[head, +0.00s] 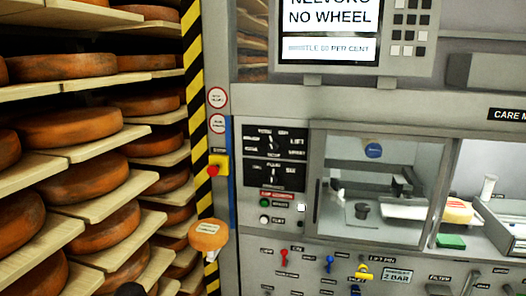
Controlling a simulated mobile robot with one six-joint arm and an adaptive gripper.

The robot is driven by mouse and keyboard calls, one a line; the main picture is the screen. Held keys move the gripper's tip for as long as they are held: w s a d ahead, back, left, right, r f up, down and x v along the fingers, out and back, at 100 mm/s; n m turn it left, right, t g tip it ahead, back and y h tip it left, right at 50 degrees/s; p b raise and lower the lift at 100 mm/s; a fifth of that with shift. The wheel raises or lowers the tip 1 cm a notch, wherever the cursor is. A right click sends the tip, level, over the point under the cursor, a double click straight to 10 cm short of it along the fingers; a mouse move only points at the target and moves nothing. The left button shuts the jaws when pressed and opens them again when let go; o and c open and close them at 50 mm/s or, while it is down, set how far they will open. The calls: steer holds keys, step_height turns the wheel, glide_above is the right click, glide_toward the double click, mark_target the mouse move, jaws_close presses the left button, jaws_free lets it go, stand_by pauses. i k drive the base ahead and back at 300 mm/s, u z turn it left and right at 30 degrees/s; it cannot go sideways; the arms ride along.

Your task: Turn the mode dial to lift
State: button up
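The upper dial panel (275,144) is a black square on the grey machine front, with white labels around a dark dial. A label on its right side seems to read LIFT (297,142). A small pale pointer mark shows near the middle, but it is too small to tell which label it points to. A second black dial panel (275,174) sits directly below, with labels that are hard to read. I cannot tell from the lettering which panel is the mode dial.
Shelves of orange cheese wheels (66,132) fill the left. A red button on a yellow box (218,166) and a small labelled orange disc (208,235) stand by the striped post (194,80). A screen (327,20) reads NO WHEEL. Coloured levers (329,263) sit below a glass window (373,180).

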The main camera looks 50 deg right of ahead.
mark_target(273, 146)
steer(key=u, duration=0.1)
steer(key=k, duration=1.25)
steer(key=z, duration=1.55)
steer(key=i, duration=1)
steer(key=u, duration=0.1)
